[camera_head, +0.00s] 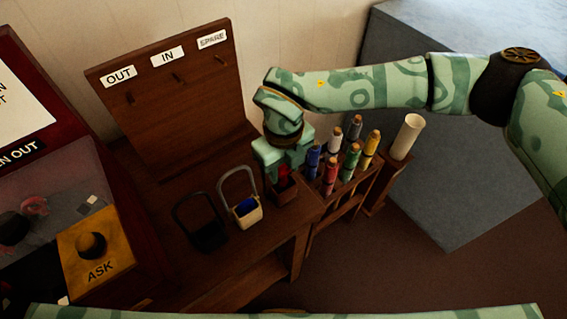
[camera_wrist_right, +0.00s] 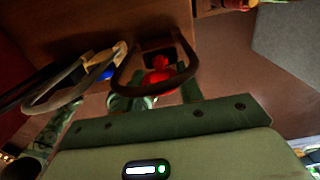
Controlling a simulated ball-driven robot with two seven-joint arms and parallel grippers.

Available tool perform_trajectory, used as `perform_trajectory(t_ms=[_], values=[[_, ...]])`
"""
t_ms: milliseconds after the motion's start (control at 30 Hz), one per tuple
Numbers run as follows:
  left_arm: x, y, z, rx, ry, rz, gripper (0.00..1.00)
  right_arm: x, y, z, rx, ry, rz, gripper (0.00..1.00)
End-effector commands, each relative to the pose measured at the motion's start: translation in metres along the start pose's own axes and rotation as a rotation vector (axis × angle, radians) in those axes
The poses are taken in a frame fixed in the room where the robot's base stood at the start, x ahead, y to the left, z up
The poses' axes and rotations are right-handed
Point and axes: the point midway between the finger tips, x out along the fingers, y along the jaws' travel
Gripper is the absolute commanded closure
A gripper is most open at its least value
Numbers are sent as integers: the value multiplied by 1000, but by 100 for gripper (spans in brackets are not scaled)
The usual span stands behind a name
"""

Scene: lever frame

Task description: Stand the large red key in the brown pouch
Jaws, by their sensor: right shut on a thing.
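The large red key (camera_head: 283,173) is between the fingers of my right gripper (camera_head: 281,167), which is shut on it. In the right wrist view the red key (camera_wrist_right: 160,78) shows between the fingers, partly behind a dark handle loop. The brown pouch (camera_head: 286,194) stands on the wooden bench directly below the gripper. The key's lower end is at the pouch mouth; how deep it goes I cannot tell. The gripper hides much of the key and the pouch handle. My left gripper is not in view.
A cream pouch with blue inside (camera_head: 246,212) and a black pouch (camera_head: 205,235) stand left of the brown one. A rack of colored tubes (camera_head: 345,160) stands close on the right, beside a white cylinder (camera_head: 407,137). A hook board (camera_head: 170,90) rises behind.

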Motion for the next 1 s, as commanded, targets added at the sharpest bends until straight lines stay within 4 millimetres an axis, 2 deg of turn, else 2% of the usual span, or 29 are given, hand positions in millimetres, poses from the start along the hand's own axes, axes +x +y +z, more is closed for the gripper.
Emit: perform_trajectory(t_ms=[333,367,433,467,1000], values=[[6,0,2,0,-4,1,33,11,0,0,-1,0,0,84],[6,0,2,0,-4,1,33,12,0,0,-1,0,0,61],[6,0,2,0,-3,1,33,11,0,0,-1,0,0,42],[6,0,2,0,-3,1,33,11,0,0,-1,0,0,38],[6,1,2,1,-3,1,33,11,0,0,0,1,0,38]])
